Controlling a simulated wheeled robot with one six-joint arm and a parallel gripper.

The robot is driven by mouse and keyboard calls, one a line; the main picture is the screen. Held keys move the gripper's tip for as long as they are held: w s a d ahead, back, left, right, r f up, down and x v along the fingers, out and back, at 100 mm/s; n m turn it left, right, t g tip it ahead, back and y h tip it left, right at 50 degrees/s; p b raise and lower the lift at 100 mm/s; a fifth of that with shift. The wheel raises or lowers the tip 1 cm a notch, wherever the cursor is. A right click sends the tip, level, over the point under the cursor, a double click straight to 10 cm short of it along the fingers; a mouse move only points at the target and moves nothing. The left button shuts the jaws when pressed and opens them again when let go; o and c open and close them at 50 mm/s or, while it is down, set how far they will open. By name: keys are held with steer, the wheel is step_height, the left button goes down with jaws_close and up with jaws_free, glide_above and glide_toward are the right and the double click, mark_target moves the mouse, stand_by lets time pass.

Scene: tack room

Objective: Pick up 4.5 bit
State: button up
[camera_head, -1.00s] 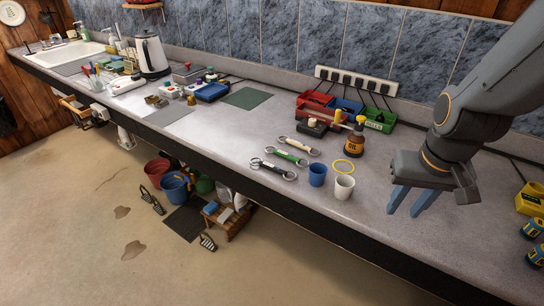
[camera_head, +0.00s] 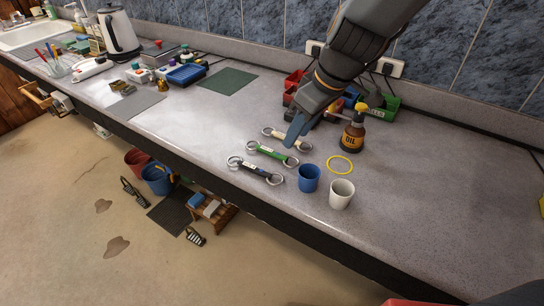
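Three snaffle-like bits with a ring at each end lie side by side on the counter. One has a cream bar (camera_head: 279,136), one a green bar (camera_head: 265,151) and one a black bar (camera_head: 251,168). Small pale labels show on them, but I cannot read which is 4.5. My gripper (camera_head: 293,140) points down at the right part of the cream bit, its blue fingers overlapping that bit in the picture. The fingers appear nearly edge-on, so I cannot tell their opening or whether they touch it.
A blue cup (camera_head: 309,178), a white cup (camera_head: 341,194), a yellow ring (camera_head: 340,165) and an oil bottle (camera_head: 353,137) stand right of the bits. Bins (camera_head: 385,108) are behind my arm. The counter left of the bits is clear up to a grey mat (camera_head: 135,105).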

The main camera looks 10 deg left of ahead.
mark_target(272, 151)
steer(key=a+n, duration=0.1)
steer(key=a, duration=0.2)
steer(key=shift+a+n, duration=0.1)
steer(key=shift+n, duration=0.2)
steer(key=shift+w+a+f, duration=0.1)
steer(key=shift+a+f, duration=0.15)
steer(key=shift+p+x, duration=0.8)
steer(key=shift+x, duration=2.7)
steer(key=shift+w, duration=0.1)
steer(key=shift+r, duration=0.1)
jaws_close()
